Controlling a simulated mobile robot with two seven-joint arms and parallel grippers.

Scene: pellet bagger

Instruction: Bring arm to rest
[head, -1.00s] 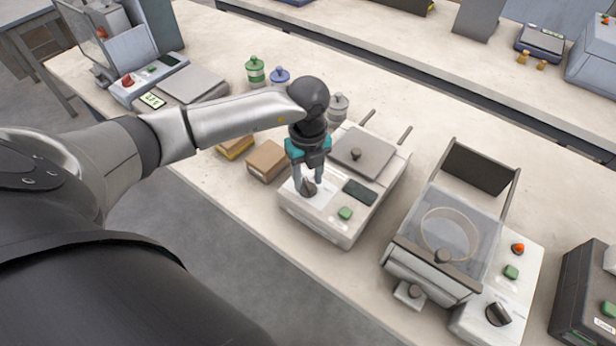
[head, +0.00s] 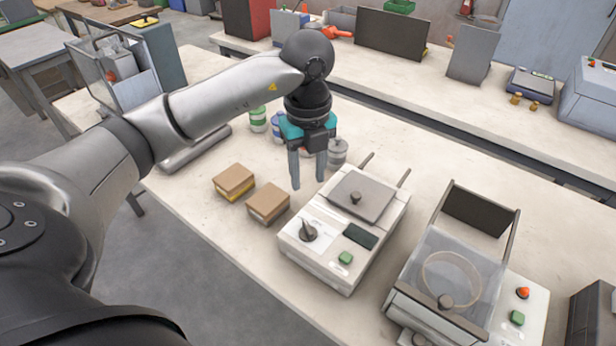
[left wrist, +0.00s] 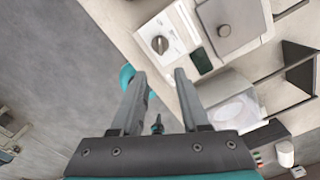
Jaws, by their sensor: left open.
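My left gripper (head: 308,170) is in the head view, pointing down with its two fingers apart and nothing between them. It hangs above the bench behind the white machine with the dark knob (head: 309,230). In the left wrist view the two fingers (left wrist: 160,92) are spread. The same machine (left wrist: 165,45) shows there beyond the fingertips, clear of them. My left arm reaches in from the left of the head view. My right gripper is in neither view.
Two cardboard boxes (head: 268,203) sit left of the machine. Small jars (head: 258,119) stand behind the gripper. A machine with a clear lid (head: 455,270) stands to the right. Open bench lies between the boxes and the front edge. A second bench (head: 400,80) runs behind.

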